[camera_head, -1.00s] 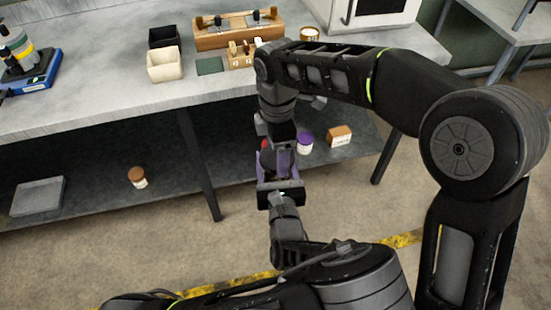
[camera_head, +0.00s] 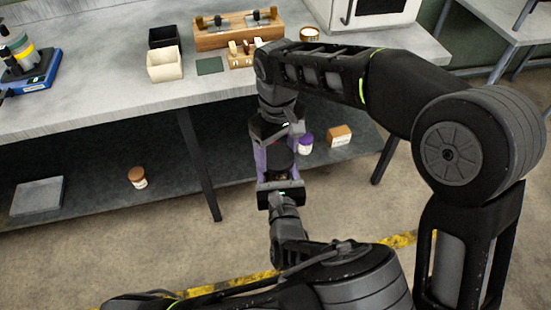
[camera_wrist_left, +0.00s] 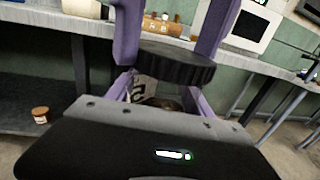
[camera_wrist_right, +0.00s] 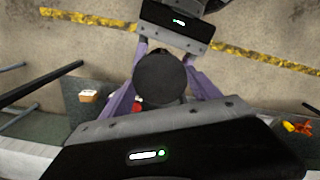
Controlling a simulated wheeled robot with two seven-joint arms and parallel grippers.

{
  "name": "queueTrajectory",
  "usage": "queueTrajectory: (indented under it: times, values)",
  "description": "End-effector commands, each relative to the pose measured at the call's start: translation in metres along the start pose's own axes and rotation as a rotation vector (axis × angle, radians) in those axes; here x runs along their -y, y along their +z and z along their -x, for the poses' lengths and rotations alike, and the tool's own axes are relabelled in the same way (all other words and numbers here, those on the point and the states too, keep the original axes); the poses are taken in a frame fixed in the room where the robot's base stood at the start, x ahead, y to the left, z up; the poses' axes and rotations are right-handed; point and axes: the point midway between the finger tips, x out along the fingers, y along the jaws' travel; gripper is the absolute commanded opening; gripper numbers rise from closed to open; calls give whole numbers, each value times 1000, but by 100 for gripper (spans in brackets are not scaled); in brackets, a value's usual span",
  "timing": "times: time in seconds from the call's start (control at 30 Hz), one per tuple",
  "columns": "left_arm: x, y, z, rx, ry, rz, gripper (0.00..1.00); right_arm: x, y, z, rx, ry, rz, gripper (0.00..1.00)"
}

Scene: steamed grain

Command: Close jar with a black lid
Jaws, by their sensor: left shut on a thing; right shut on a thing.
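The black lid (camera_head: 281,156) is held between the purple fingers of my right gripper (camera_head: 273,150), which points down from above. It shows as a thick ribbed disc in the left wrist view (camera_wrist_left: 176,66) and as a dark round top in the right wrist view (camera_wrist_right: 160,78). My left gripper (camera_head: 280,181) is below, shut on the jar, in front of the shelf. The jar (camera_wrist_left: 147,91) shows only as a pale, lettered strip under the lid; its lower part is hidden by my left gripper's body. I cannot tell whether lid and jar touch.
A brown-lidded jar (camera_head: 137,177) and a grey slab (camera_head: 38,196) are farther left. The tabletop holds a cream bin (camera_head: 165,66) and a wooden rack (camera_head: 237,34).

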Motion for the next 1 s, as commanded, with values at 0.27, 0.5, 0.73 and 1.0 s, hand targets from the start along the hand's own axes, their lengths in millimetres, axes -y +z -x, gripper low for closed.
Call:
queueTrajectory:
  times: [0.27, 0.5, 0.73, 1.0]
  values:
    - [0, 1, 0, 1, -1, 0, 0, 1, -1, 0, -2, -1, -544, 22]
    - [0, 1, 0, 2, -1, 0, 0, 0, -1, 0, -2, -1, -539, 82]
    - [0, 1, 0, 2, 0, 0, 0, 0, 0, 0, -1, -1, -538, 93]
    - [0, 1, 0, 2, 0, 0, 0, 0, -1, 7, -2, -1, -537, 93]
